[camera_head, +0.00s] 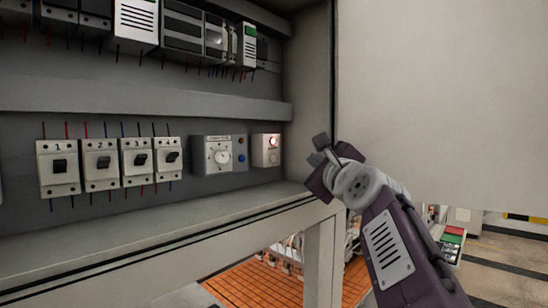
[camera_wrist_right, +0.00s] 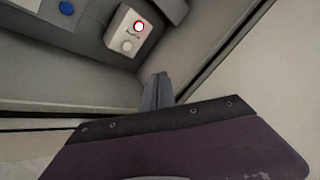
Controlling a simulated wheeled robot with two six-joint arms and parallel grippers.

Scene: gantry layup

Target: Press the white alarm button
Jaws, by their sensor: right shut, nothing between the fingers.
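The white alarm button (camera_wrist_right: 127,45) is a pale round button on a small light box (camera_head: 260,151) at the right end of the lower panel row. Above the button on the box is a glowing red-ringed lamp (camera_wrist_right: 139,27), which also shows in the head view (camera_head: 272,142). My right gripper (camera_head: 322,147) is shut and empty, to the right of the box in the head view and apart from it. In the right wrist view its fingers (camera_wrist_right: 157,92) point up toward the box, below and right of the button. My left gripper is not in view.
A grey box with a white dial (camera_head: 218,156) and a blue button (camera_head: 241,159) stands left of the alarm box. Several numbered breakers (camera_head: 58,166) sit farther left. A cabinet ledge (camera_head: 180,218) runs below. The cabinet side wall (camera_head: 308,80) and a large pale panel (camera_head: 440,100) bound the right.

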